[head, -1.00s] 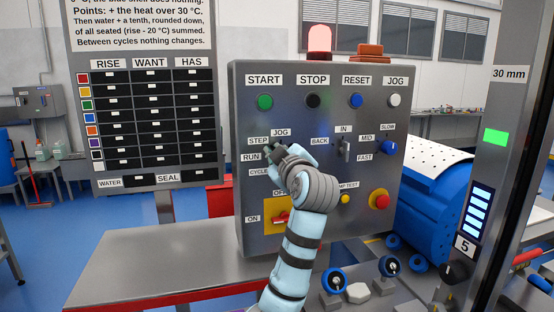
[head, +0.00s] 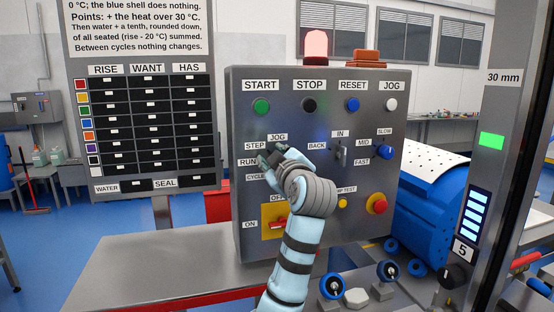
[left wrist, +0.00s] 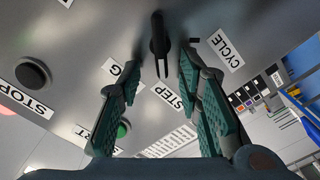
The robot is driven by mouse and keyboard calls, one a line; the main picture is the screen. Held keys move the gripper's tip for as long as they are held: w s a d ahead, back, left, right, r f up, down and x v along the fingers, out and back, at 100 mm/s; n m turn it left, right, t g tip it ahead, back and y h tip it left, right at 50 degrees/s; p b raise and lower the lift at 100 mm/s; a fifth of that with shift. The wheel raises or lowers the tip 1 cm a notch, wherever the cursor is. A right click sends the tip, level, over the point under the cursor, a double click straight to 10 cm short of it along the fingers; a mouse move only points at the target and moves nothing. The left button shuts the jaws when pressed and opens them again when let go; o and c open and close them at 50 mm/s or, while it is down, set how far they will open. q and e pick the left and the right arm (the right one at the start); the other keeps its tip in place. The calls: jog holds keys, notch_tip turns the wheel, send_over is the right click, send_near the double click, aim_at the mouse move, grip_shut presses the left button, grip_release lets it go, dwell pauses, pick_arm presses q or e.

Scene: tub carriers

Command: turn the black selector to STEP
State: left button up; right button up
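The black selector (left wrist: 158,35) shows in the left wrist view on the grey panel, between my left gripper's fingers. The STEP label (left wrist: 185,97), the CYCLE label (left wrist: 230,55) and part of the JOG label (left wrist: 122,72) lie around it. I cannot tell for sure which label it points to. My left gripper (left wrist: 160,60) is open, with a finger on either side of the selector and gaps visible. In the head view my left gripper (head: 270,158) covers the selector, beside the STEP label (head: 255,146) and RUN label (head: 247,162). My right gripper is not in view.
The panel (head: 330,215) also carries a green START button (head: 261,106), a black STOP button (head: 309,105), a BACK/IN switch (head: 340,153), a blue speed knob (head: 386,152) and a red switch (head: 278,223) below my gripper. A grey bench (head: 160,262) stands in front.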

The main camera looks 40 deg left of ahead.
pick_arm(q)
jog(key=v, duration=1.2)
jog(key=shift+w, duration=0.1)
jog(key=shift+d, duration=0.1)
